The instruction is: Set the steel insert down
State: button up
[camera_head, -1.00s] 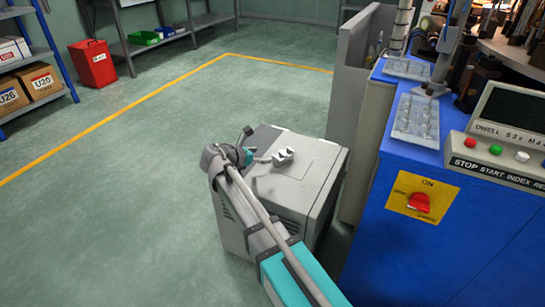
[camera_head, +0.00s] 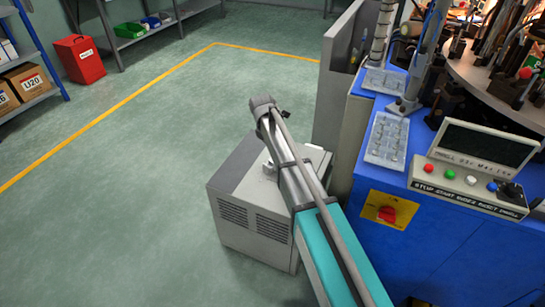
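A small pale grey piece (camera_head: 270,169), which looks like the steel insert, shows on top of the grey cabinet (camera_head: 238,177), close against my arm's left edge. My arm covers part of that top, and the piece is too small to tell its exact pose. My arm reaches up from the bottom of the picture, across the cabinet, to a grey joint at its far end. A small dark part sticks out there on the right. My gripper's fingers cannot be made out, and no grip on the piece can be seen.
The blue machine (camera_head: 420,240) stands on the right with a red switch (camera_head: 386,214), a button panel (camera_head: 468,185) and a grey metal tray (camera_head: 386,140). A grey upright panel (camera_head: 335,85) stands behind the cabinet. Open green floor lies to the left, with a red bin (camera_head: 79,62) beyond.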

aim_at(272, 164)
jog(key=shift+w+d+r+g+y+p, duration=0.15)
jog(key=shift+w+r+g+y+p, duration=0.15)
jog(key=shift+r+y+p, duration=0.25)
jog(key=shift+w+d+r+g+y+p, duration=0.1)
jog(key=shift+w+r+g+y+p, duration=0.2)
jog(key=shift+r, duration=0.35)
jog(key=shift+s+f, duration=0.1)
notch_tip(272, 164, down, 8)
jog(key=b, duration=0.8)
jog(key=shift+f+b, duration=0.25)
jog(key=shift+b, duration=0.1)
jog(key=shift+f, duration=0.15)
notch_tip(272, 164, down, 5)
jog(key=b, duration=0.5)
grip_shut()
dwell(0.5)
